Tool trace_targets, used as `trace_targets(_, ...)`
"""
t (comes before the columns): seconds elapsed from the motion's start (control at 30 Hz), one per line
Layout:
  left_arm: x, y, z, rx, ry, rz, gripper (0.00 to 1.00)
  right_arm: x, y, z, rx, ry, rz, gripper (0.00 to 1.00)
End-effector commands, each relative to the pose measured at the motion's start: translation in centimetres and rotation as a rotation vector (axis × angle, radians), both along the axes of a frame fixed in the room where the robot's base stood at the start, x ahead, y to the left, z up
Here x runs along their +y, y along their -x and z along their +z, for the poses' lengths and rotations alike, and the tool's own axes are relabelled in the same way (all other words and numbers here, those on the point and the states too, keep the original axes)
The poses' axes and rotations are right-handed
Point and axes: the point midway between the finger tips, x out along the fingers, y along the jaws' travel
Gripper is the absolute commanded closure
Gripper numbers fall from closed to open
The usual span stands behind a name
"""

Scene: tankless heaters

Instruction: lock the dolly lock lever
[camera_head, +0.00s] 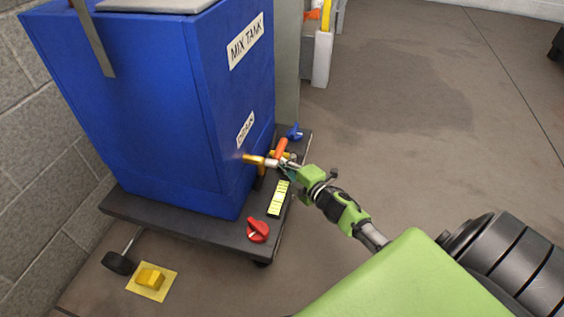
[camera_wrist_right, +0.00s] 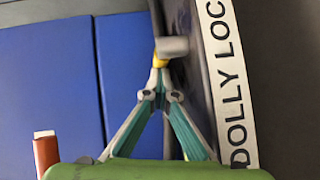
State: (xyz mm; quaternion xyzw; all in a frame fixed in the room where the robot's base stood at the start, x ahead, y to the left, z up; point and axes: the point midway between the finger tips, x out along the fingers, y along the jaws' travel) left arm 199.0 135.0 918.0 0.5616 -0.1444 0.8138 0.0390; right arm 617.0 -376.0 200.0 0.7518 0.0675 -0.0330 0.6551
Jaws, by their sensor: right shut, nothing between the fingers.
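The dark dolly (camera_head: 170,213) carries the blue mix tank (camera_head: 140,110). A label reading "DOLLY LOC" (camera_wrist_right: 228,80), cut off at the frame's edge, fills the right of the right wrist view. On the dolly's edge are a red knob-like handle (camera_head: 258,231) and a blue handle (camera_head: 294,131); I cannot tell which is the lock lever. My right gripper (camera_head: 285,165) is shut and empty, beside the brass drain pipe (camera_head: 254,159). In the right wrist view its fingertips (camera_wrist_right: 160,65) meet just below a grey and yellow part (camera_wrist_right: 172,47); contact is unclear. My left gripper is out of view.
An orange handle (camera_head: 281,147) stands near the drain pipe; an orange-red piece (camera_wrist_right: 45,152) shows in the wrist view. A black pedal-like part (camera_head: 117,263) and a yellow block (camera_head: 150,278) are at lower left. A block wall (camera_head: 40,150) is left; open floor (camera_head: 430,130) lies right.

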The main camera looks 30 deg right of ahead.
Motion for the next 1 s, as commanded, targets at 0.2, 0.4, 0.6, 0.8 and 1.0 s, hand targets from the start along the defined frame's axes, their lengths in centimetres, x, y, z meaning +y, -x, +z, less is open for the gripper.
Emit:
trace_targets(0.2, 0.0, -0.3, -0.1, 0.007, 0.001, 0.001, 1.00, -0.9, -0.1, 0.4, -0.004, 0.005, -0.016, 1.00)
trace_targets(0.4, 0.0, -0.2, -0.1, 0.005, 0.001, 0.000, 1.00, -0.9, 2.3, 0.5, 0.000, 0.006, -0.013, 1.00)
trace_targets(0.6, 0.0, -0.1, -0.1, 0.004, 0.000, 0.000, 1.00, -0.7, 6.4, 0.9, 0.002, 0.003, -0.006, 1.00)
trace_targets(0.8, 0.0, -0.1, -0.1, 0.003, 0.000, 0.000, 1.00, -0.7, 9.9, 1.4, 0.001, 0.002, -0.004, 1.00)
trace_targets(1.0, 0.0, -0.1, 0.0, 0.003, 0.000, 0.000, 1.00, -0.7, 11.7, 1.7, -0.001, 0.000, -0.002, 1.00)
